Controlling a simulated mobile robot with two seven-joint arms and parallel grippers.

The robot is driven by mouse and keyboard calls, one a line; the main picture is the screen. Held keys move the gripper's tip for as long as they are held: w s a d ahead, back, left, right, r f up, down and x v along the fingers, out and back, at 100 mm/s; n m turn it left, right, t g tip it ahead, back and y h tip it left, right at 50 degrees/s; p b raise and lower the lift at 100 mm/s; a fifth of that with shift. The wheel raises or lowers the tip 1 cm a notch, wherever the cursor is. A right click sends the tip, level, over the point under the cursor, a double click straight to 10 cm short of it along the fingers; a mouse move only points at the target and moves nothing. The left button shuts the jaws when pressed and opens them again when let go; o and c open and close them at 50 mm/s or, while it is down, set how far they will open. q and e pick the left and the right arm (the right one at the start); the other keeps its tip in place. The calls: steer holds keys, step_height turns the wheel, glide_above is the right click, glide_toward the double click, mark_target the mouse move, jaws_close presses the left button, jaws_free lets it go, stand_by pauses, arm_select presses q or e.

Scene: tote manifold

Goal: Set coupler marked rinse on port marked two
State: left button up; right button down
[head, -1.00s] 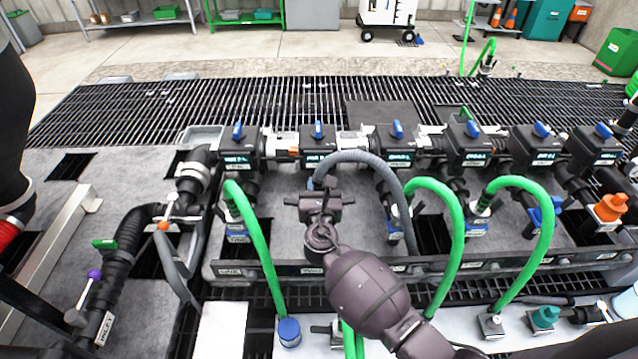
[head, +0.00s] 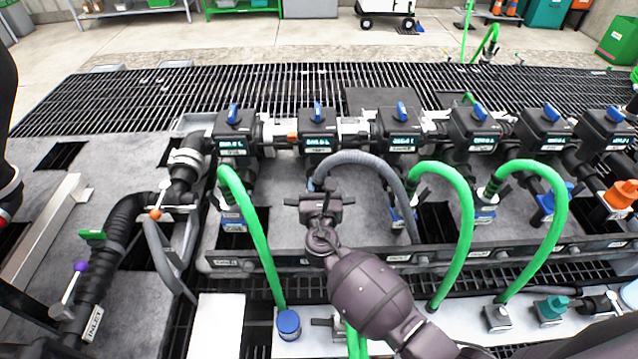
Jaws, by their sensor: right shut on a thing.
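My right gripper (head: 321,203) is in front of the second valve from the left, seen from behind. It is shut on a coupler, mostly hidden by the gripper; only a bit of blue (head: 311,184) shows beside it. A grey hose (head: 372,160) arches from there to the right and down behind the front rail. I cannot read the coupler's marking. The port under the second valve (head: 317,133) is hidden behind my gripper, so I cannot tell whether the coupler touches it. My left gripper is out of view; only part of my left arm shows at the left edge.
Green hoses (head: 262,240) arch at the left and right of my gripper. A labelled front rail (head: 480,257) runs below the valves. A blue-capped cylinder (head: 289,323) stands on the front white surface. A black inlet pipe (head: 115,245) with levers is at left.

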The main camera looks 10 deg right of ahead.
steer(key=c, duration=0.8)
jaws_free()
steer(key=shift+s, duration=0.1)
steer(key=s, duration=0.3)
steer(key=s+a, duration=0.1)
steer(key=s, duration=0.3)
steer(key=s+a, duration=0.1)
steer(key=s, duration=0.2)
steer(key=shift+s+p, duration=0.2)
steer(key=shift+p, duration=0.2)
